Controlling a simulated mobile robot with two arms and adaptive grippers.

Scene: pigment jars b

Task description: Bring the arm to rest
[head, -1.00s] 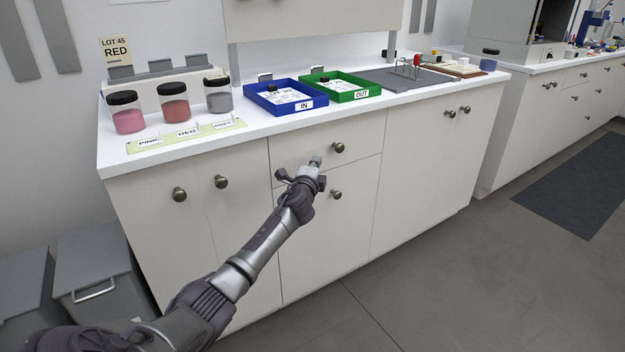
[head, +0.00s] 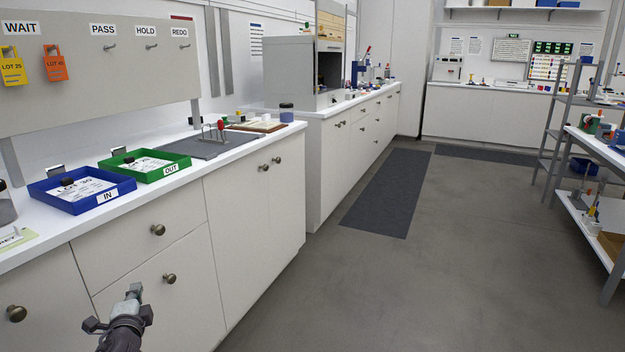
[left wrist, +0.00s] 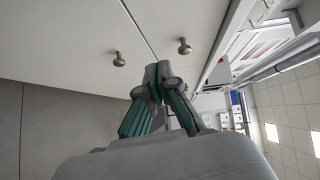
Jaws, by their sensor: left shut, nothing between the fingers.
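My left gripper (head: 134,292) is at the lower left of the head view, in front of the drawer fronts of the near white cabinet and below the counter top. In the left wrist view its fingers (left wrist: 157,80) are together and empty, with cabinet fronts and two round knobs (left wrist: 119,59) beyond them. My right gripper is not in either view.
On the near counter are a blue IN tray (head: 122,188), a green OUT tray (head: 186,161) and a grey mat (head: 190,147). A pegboard with tags (head: 75,90) hangs above. A dark floor mat (head: 385,200) lies along the far cabinets. The floor (head: 400,290) to the right is clear.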

